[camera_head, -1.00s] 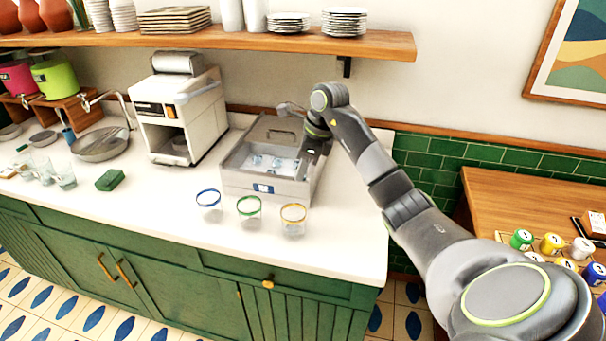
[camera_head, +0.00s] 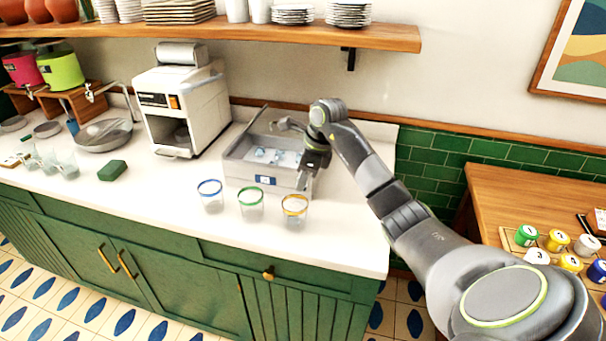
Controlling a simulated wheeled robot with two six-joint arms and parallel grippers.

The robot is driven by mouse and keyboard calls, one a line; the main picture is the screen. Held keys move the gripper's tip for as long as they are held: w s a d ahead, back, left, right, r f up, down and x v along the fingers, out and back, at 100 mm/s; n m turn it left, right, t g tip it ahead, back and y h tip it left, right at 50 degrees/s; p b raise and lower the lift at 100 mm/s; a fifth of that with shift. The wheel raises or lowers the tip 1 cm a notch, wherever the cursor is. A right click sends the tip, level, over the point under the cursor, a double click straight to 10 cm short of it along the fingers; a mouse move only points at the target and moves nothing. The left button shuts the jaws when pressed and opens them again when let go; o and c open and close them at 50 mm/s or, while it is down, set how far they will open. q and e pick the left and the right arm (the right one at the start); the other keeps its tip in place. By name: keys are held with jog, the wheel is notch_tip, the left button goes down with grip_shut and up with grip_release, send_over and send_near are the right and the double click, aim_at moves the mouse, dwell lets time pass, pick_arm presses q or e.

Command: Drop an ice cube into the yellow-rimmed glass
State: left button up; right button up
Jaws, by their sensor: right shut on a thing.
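The yellow-rimmed glass (camera_head: 294,211) stands upright on the white counter, the rightmost of three glasses in a row. Behind it is the grey ice bin (camera_head: 242,176), open at the top, with pale ice cubes (camera_head: 270,156) inside. My right gripper (camera_head: 305,182) points down at the bin's front right corner, behind and slightly above the yellow-rimmed glass. It is shut on an ice cube, which is too small and blurred to make out clearly between the fingers. My left gripper is not in view.
A green-rimmed glass (camera_head: 250,206) and a blue-rimmed glass (camera_head: 211,197) stand left of the yellow-rimmed one. A white machine (camera_head: 183,108) stands left of the bin. A wooden shelf (camera_head: 215,36) hangs above. The counter right of the glasses is clear.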

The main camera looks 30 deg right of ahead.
jog(key=o, duration=1)
jog(key=shift+r, duration=0.2)
jog(key=shift+d+r, duration=0.15)
jog(key=shift+r, duration=0.2)
jog(key=p+v, duration=0.6)
jog(key=v, duration=1)
jog(key=shift+s+r, duration=0.15)
jog(key=shift+r, duration=0.05)
